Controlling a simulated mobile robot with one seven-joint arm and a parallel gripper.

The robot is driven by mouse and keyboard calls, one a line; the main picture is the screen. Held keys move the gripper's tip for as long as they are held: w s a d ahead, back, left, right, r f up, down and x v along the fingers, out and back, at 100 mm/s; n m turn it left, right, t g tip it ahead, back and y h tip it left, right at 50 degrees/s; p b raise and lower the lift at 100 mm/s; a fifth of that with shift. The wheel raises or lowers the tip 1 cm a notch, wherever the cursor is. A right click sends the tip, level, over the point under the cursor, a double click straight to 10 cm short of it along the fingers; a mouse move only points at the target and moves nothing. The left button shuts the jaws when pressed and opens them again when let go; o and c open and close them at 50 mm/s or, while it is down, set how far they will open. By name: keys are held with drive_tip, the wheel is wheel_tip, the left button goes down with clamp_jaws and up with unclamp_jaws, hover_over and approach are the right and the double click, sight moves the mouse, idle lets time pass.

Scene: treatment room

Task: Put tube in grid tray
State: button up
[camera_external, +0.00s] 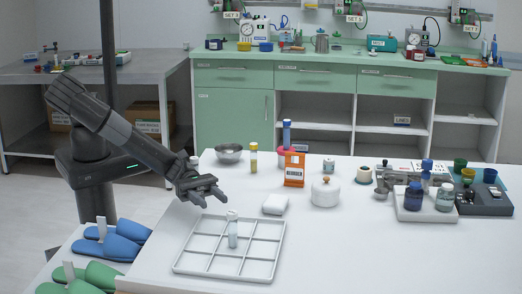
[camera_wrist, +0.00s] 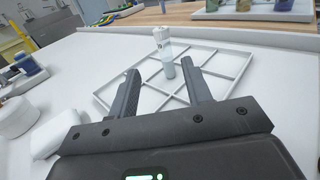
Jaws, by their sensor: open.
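A clear tube with a white cap (camera_external: 232,232) stands upright in the white grid tray (camera_external: 222,277), in a compartment near the middle. In the wrist view the tube (camera_wrist: 165,52) stands just beyond my fingertips, and the grid tray (camera_wrist: 222,48) spreads around and behind it. My gripper (camera_external: 213,196) is above the table, over the tray's far left side, with its fingers apart and nothing between them. In the wrist view my gripper (camera_wrist: 158,69) shows both fingers spread, with the tube apart from them. The tube's lowest end is partly hard to make out.
A white block (camera_external: 275,204) lies by the tray's far right corner. A white lidded jar (camera_external: 325,192), an orange box (camera_external: 294,170), a yellow tube (camera_external: 254,158) and a metal bowl (camera_external: 229,153) stand farther back. Slippers (camera_external: 118,242) are at the left. The table's front right is clear.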

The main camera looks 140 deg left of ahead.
drive_tip(key=s+a+r+n+g+y, duration=0.3)
drive_tip(key=s+r+n+g+y, duration=0.55)
drive_tip(key=n, duration=1.45)
drive_tip(key=s+d+r+n+g+h, duration=0.1)
drive_tip(key=s+d+r+n, duration=0.3)
drive_tip(key=s, duration=0.8)
drive_tip(key=s+d+r+n+g+h, duration=0.1)
drive_tip(key=s+d+r+n+h, duration=0.3)
drive_tip(key=s, duration=0.9)
drive_tip(key=s+d+r+n+g+h, duration=0.2)
drive_tip(key=s+d+r+n, duration=0.3)
drive_tip(key=s, duration=0.7)
drive_tip(key=shift+s+d, duration=0.15)
drive_tip(key=shift+d, duration=0.25)
